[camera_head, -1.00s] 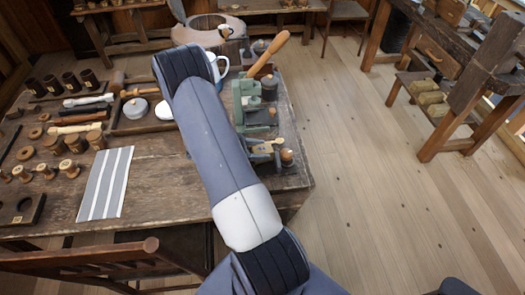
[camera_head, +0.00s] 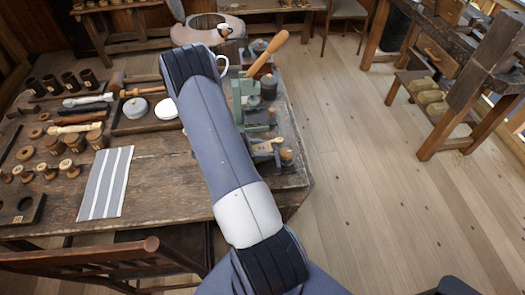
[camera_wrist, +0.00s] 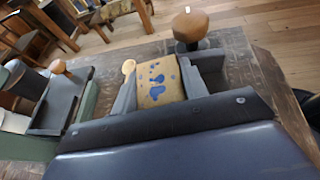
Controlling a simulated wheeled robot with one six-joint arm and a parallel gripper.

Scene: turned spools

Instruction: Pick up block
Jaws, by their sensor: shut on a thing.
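The block (camera_wrist: 158,85) is tan with blue blotches and shows in the wrist view. It sits between the two grey fingers of my gripper (camera_wrist: 160,90), which are shut on it. Its lower side is hidden, so I cannot tell whether it touches what is under it. In the head view my arm covers most of this area, and I cannot make out the gripper or the block for certain.
A round wooden knob on a dark base (camera_wrist: 190,27) stands just beyond the block. In the head view a green machine (camera_head: 252,105) with a wooden handle (camera_head: 268,53) is right of my arm. Spools, cups and a striped cloth (camera_head: 106,183) lie left on the workbench (camera_head: 160,180).

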